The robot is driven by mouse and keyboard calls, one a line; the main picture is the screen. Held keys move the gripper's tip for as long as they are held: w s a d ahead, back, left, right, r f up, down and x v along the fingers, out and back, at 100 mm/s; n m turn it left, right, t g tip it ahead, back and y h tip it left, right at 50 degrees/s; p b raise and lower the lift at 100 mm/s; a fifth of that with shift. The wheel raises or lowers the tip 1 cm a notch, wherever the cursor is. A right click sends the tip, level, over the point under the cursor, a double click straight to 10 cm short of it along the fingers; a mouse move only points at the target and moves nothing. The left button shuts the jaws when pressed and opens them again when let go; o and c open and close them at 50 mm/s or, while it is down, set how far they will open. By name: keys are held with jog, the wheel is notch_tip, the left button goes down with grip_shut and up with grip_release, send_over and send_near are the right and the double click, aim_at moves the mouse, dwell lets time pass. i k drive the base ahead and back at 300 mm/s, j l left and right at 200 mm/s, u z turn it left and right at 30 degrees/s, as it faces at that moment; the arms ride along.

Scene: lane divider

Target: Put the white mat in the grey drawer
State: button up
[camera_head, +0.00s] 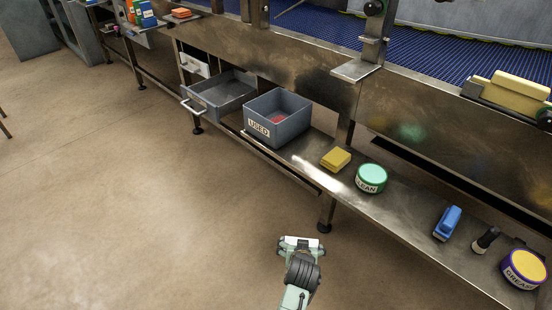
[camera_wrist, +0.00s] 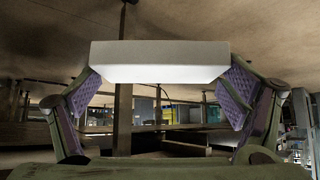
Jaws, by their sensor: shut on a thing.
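The white mat (camera_wrist: 160,62) is a pale, flat slab between the two fingers of my gripper (camera_wrist: 160,95) in the wrist view. The fingers press on its left and right ends. In the head view my gripper (camera_head: 299,243) is low in the middle, over the floor and in front of the lower shelf, with the white mat (camera_head: 301,241) at its tip. The grey drawer (camera_head: 213,103) is pulled open under the bench, up and left of my gripper. It has a light handle on its front, and its visible inside looks empty.
A grey bin marked USED (camera_head: 262,128) stands right of the drawer with something reddish inside. On the shelf are a yellow block (camera_head: 336,159), a green-lidded tub (camera_head: 371,178), a blue brush-like item (camera_head: 447,223) and a GREASE tub (camera_head: 524,269). The floor at left is clear.

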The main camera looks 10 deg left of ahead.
aim_at(220, 91)
jog(key=i+j+z, duration=0.1)
jog(key=j, duration=0.45)
jog(key=i+j+z, duration=0.1)
jog(key=j, duration=0.45)
jog(key=i+j+z, duration=0.1)
jog(key=j, duration=0.45)
jog(key=i+j+z, duration=0.1)
jog(key=j, duration=0.5)
jog(key=i+j+z, duration=0.1)
jog(key=j, duration=0.45)
jog(key=i, duration=0.1)
